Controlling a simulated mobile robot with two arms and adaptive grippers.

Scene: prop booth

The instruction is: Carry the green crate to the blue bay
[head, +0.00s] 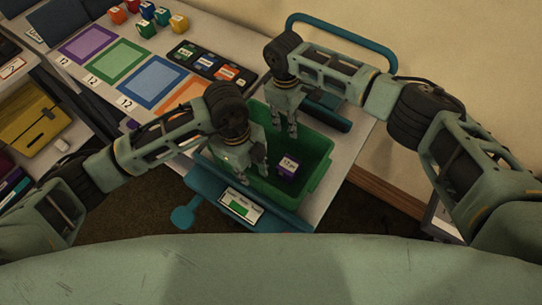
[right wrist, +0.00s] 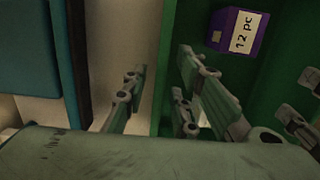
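The green crate (head: 318,178) stands upright at the table's right end, with a purple box (head: 287,164) marked "12 pc" inside. The box also shows in the right wrist view (right wrist: 238,31). My right gripper (head: 284,125) is at the crate's far end. In the right wrist view its fingers (right wrist: 160,88) are spread on either side of the crate wall, with a gap visible. My left gripper (head: 250,174) is at the crate's near left part, fingers apart; whether it touches the wall is hidden. The blue bay (head: 152,81) is an empty blue square on the table to the left.
Purple (head: 87,45), green (head: 119,62) and orange (head: 186,93) bays flank the blue one. A dark tray (head: 209,62) with coloured labels and several small cubes lie behind. A teal bar with a display (head: 240,206) stands at the crate's near side; a teal rail (head: 345,33) is beyond.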

